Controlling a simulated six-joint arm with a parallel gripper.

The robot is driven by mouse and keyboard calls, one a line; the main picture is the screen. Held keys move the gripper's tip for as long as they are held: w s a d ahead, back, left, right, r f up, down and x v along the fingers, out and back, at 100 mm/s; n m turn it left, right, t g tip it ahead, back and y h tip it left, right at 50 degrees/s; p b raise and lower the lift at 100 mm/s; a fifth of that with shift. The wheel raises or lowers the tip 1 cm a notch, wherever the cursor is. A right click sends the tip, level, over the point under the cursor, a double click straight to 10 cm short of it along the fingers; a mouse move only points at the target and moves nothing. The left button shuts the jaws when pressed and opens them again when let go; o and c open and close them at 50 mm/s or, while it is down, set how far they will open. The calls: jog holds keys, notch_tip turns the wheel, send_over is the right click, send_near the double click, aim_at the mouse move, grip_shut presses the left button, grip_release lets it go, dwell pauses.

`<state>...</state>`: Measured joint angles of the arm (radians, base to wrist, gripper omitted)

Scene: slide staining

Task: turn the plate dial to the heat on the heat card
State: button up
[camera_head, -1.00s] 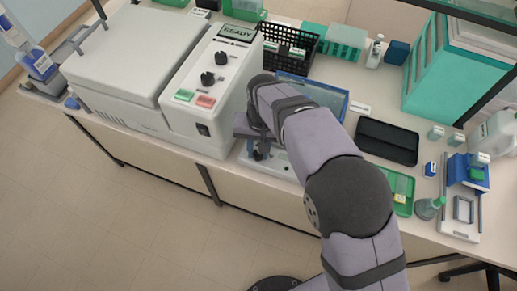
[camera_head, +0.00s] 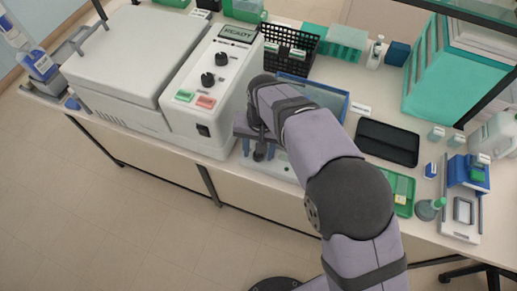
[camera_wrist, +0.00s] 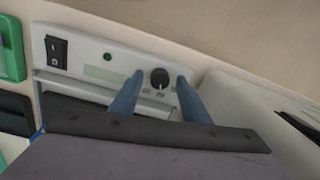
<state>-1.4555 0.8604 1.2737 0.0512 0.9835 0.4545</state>
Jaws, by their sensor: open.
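The plate dial (camera_wrist: 160,78) is a small dark round knob on the pale front panel of the plate (camera_wrist: 88,50), with small marks below it. My gripper (camera_wrist: 160,80) is open, its two blue fingers on either side of the dial in the wrist view; I cannot tell if they touch it. In the head view my gripper (camera_head: 259,152) is over the front of the white plate (camera_head: 284,172), and my arm hides much of the plate and the dial. I cannot make out which card is the heat card.
The panel also has a black switch (camera_wrist: 56,52), a green button and a pale display. A large white machine (camera_head: 205,100) with two black knobs stands close on the left. A black tray (camera_head: 388,142) and a green tray (camera_head: 403,208) lie right of my arm.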

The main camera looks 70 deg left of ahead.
jog(key=shift+w+d+r+b, duration=0.1)
jog(key=shift+r+b, duration=0.55)
jog(key=shift+r, duration=1.2)
jog(key=shift+w+r+b, duration=0.1)
jog(key=shift+r+b, duration=0.5)
jog(key=shift+r, duration=1.2)
